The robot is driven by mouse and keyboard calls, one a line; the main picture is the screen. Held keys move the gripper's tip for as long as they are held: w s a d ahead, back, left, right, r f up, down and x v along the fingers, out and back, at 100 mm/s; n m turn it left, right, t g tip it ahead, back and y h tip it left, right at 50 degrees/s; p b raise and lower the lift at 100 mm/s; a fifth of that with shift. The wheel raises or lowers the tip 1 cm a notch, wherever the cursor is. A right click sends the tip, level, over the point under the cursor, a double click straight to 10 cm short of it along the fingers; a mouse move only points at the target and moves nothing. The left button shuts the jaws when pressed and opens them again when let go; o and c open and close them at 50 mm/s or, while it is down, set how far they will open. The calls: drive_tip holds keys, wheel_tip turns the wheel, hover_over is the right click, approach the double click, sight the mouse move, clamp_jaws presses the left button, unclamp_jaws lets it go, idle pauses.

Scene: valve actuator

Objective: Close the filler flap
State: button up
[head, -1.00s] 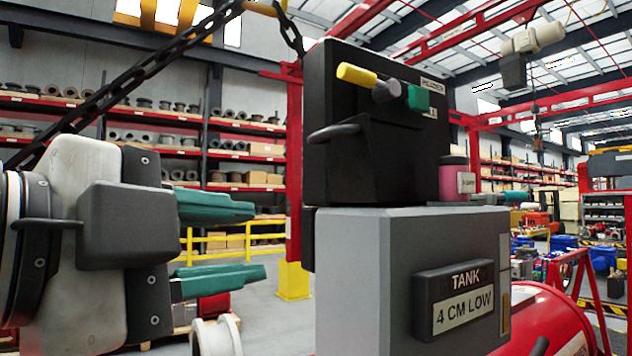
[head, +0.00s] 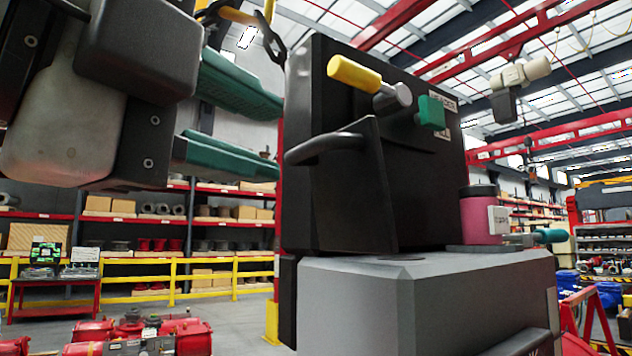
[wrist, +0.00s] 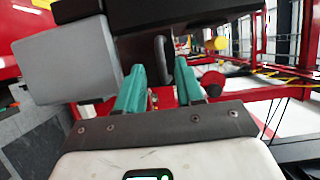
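The filler flap (head: 350,195) is a black panel on the front of a black box (head: 440,170). It appears to lean out from the box, with a gap behind its upper edge. A black curved handle (head: 325,148) sticks out from it. My gripper (head: 279,138) has two teal fingers, spread apart and empty. In the head view its fingertips are just left of the handle, at about its height. In the wrist view my fingers (wrist: 160,80) point toward the dark handle (wrist: 161,48), which shows between and beyond their tips. I cannot tell whether they touch.
The box stands on a grey tank (head: 370,300). A yellow-ended lever (head: 355,74) and a green block (head: 432,112) project above the flap. A pink canister (head: 480,215) stands right of the box. A chain hook (head: 262,25) hangs at the upper left. Yellow railings (head: 150,275) are behind.

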sight(296, 152)
drive_tip(key=shift+x, duration=2.35)
clamp_jaws()
